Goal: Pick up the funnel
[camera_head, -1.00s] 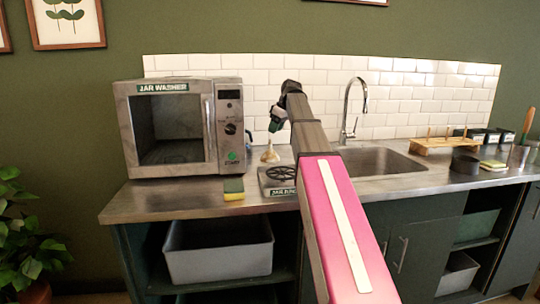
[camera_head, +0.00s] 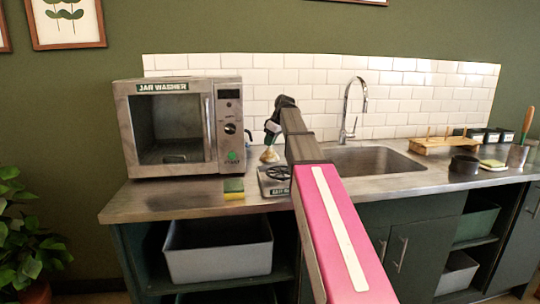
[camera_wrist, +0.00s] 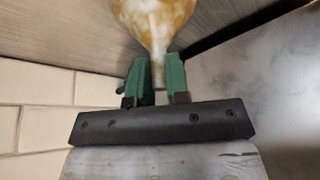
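The funnel (camera_head: 269,155) stands upside down on the steel counter just right of the microwave-like jar washer, its wide mouth down and its thin stem up. My gripper (camera_head: 269,139) is above it, pointing down, at the stem. In the wrist view the funnel (camera_wrist: 155,22) shows whitish with orange-brown stains. There the green fingers of my gripper (camera_wrist: 158,76) stand close together, one on each side of the stem, with hardly any gap. The funnel appears to rest on the counter still. The far side of the stem is hidden.
The jar washer (camera_head: 185,128) stands close on the left. The sink (camera_head: 375,160) and faucet (camera_head: 347,110) are to the right.

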